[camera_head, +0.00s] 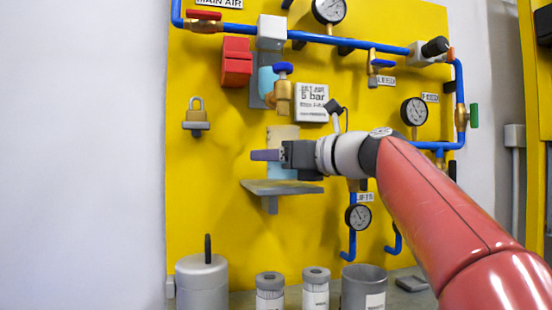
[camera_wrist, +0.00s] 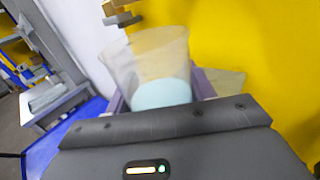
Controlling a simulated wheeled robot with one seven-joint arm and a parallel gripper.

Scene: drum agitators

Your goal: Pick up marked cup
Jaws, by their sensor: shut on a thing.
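The cup (camera_head: 283,134) is translucent, with pale blue in its lower part. It stands upright at the small grey shelf (camera_head: 254,187) on the yellow panel; I cannot tell whether its base touches the shelf. My gripper (camera_head: 267,155) reaches in from the right, its purple finger crossing in front of the cup's middle. In the wrist view the cup (camera_wrist: 150,55) sits between the purple fingers of my gripper (camera_wrist: 158,97), which are shut on it. I see no readable mark on the cup, and the fingers hide part of its wall.
A brass valve (camera_head: 283,95) and a white sign (camera_head: 311,102) are on the panel above the cup. A padlock (camera_head: 196,115) is to the left. Below stand a grey lidded canister (camera_head: 202,280), two small jars and an open grey container (camera_head: 363,288). Blue pipes run along the panel.

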